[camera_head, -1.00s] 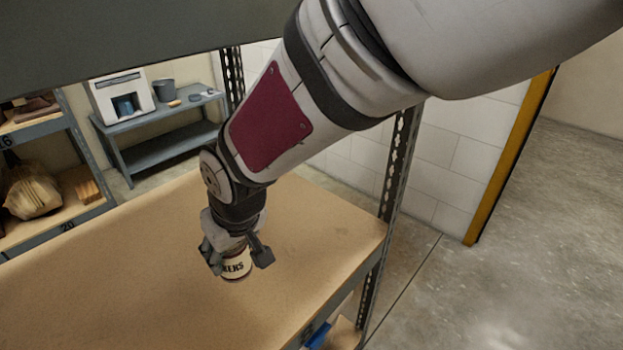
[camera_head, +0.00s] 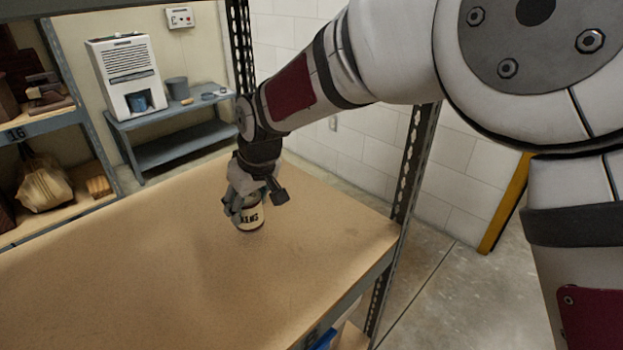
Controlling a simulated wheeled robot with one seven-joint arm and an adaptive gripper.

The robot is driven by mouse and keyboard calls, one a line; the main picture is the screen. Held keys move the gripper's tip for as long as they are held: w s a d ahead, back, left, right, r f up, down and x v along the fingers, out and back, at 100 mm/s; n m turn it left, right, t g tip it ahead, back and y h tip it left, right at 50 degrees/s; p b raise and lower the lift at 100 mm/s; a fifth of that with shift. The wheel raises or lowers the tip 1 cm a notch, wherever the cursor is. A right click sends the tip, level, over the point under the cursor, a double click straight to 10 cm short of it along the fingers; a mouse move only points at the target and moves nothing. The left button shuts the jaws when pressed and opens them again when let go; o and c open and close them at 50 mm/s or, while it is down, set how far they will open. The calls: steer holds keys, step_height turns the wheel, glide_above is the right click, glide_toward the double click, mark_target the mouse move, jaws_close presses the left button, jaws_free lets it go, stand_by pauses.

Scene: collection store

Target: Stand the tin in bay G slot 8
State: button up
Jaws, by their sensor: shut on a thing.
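The tin (camera_head: 251,219) is small and cream-coloured with dark lettering and a dark lower rim. My gripper (camera_head: 256,200) points down and is shut on the tin, with fingers on both sides of its upper part. The tin is upright, at or just above the wooden shelf board (camera_head: 190,270); I cannot tell whether it touches. The gripper hides the tin's top. No bay G or slot 8 marking can be read in view.
Slotted metal uprights (camera_head: 409,175) stand right of and behind the board. The board around the tin is bare. At the left, another rack holds a wrapped bundle (camera_head: 42,187).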

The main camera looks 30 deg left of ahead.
mark_target(252, 212)
steer(key=shift+w+a, duration=0.15)
steer(key=shift+w, duration=0.4)
steer(key=shift+f+b, duration=0.7)
steer(key=shift+f, duration=1.1)
steer(key=shift+f, duration=0.15)
steer(key=o, duration=1.5)
steer(key=shift+c, duration=0.2)
steer(key=shift+r, duration=0.25)
steer(key=v, duration=0.2)
steer(key=p+v, duration=0.1)
steer(key=v, duration=0.2)
steer(key=shift+s+d+r+p, duration=0.1)
steer(key=shift+d+p, duration=0.2)
steer(key=shift+d, duration=0.15)
steer(key=s+d+p, duration=0.1)
steer(key=s+d, duration=0.2)
steer(key=d, duration=0.7)
steer(key=shift+d+f, duration=0.2)
steer(key=shift+d, duration=0.1)
